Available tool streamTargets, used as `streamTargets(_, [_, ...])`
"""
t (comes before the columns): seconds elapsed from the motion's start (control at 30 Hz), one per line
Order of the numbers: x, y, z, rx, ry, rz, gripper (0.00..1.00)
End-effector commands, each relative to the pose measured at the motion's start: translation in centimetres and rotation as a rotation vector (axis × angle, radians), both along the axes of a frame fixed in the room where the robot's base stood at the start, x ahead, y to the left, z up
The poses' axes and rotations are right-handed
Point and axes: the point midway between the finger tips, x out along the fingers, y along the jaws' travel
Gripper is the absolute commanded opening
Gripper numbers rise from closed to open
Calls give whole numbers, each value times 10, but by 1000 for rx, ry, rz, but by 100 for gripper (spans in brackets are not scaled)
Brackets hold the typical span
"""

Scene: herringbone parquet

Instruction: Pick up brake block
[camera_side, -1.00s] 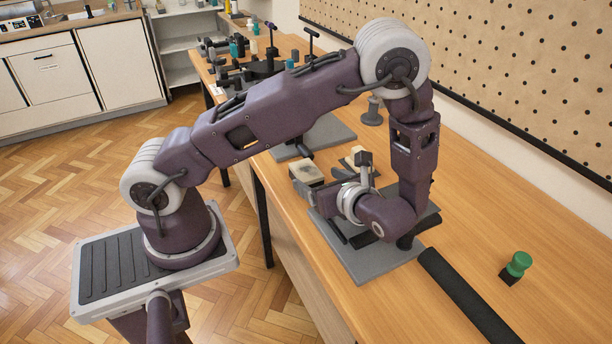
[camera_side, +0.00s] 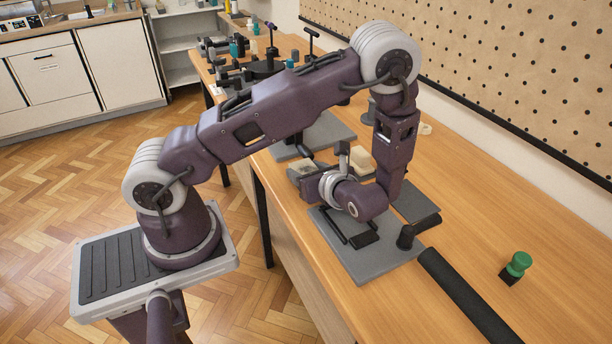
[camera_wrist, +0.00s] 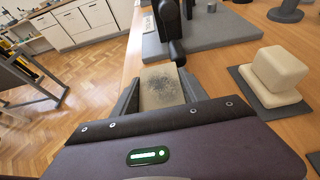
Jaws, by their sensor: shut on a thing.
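The brake block is a worn, beige-grey block with a dark speckled face. In the wrist view the brake block (camera_wrist: 161,88) sits between the two fingers of my gripper (camera_wrist: 158,92), which are shut on its sides. In the side view the brake block (camera_side: 302,168) shows at the end of my gripper (camera_side: 308,178), over the left edge of the bench. My wrist partly hides the fingers there.
A beige sponge-like block (camera_wrist: 278,72) lies on a dark mat to the right. A grey plate (camera_side: 372,262) with black parts lies below my wrist. Another grey plate (camera_wrist: 215,32) with black fittings stands ahead. A green-topped stamp (camera_side: 518,264) stands far right on clear bench.

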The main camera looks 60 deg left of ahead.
Motion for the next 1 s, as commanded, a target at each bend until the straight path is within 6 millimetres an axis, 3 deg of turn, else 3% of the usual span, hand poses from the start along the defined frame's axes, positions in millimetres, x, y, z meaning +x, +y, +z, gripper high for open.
streamTargets(0.33, [0, 0, 10, 1, -4, 2, 0])
streamTargets(0.73, [0, 0, 86, 0, -5, 0, 0])
streamTargets(1.0, [0, 0, 101, 1, 0, 1, 0])
